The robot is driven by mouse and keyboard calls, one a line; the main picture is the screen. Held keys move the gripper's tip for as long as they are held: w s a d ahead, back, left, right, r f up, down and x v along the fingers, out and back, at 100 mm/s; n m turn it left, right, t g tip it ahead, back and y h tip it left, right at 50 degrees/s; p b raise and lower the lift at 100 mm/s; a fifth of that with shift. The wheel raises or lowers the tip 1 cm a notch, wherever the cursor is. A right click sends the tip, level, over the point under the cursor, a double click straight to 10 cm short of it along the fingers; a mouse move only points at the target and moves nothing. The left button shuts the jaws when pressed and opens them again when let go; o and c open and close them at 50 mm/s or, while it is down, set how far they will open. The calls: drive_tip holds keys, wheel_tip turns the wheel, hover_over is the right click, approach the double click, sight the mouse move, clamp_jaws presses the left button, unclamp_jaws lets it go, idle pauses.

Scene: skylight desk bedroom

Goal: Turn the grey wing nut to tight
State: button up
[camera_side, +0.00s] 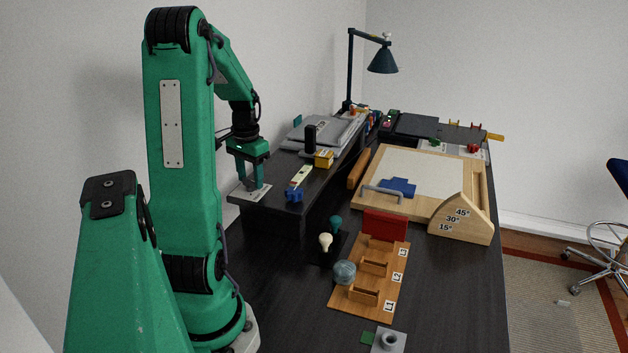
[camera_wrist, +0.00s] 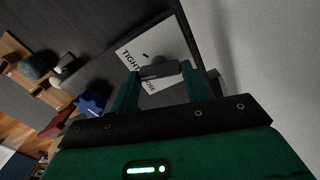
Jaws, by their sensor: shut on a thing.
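The grey wing nut (camera_wrist: 158,71) sits on a pale plate (camera_wrist: 135,50) printed with "TIGHT" and a second word that is partly covered. My gripper (camera_wrist: 157,77) is shut on the wing nut, one green finger at each end of it. In the side view my gripper (camera_side: 252,186) points straight down over the same plate (camera_side: 262,191) at the left end of the raised dark shelf. There the fingers hide the nut. Which way the nut's wings point against the printed words is hard to tell.
A white wall is close behind. Lower on the desk are a wooden slotted board (camera_side: 372,305) and bulbs (camera_side: 325,241).

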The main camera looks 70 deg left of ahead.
sight(251, 180)
drive_tip(key=m, duration=0.4)
drive_tip(key=shift+r+m, duration=0.1)
drive_tip(key=shift+m, duration=0.2)
drive_tip(key=m, duration=0.4)
drive_tip(key=shift+d, duration=0.1)
drive_tip(key=o, duration=1)
drive_tip(key=shift+r, duration=0.1)
drive_tip(key=shift+r, duration=3.8)
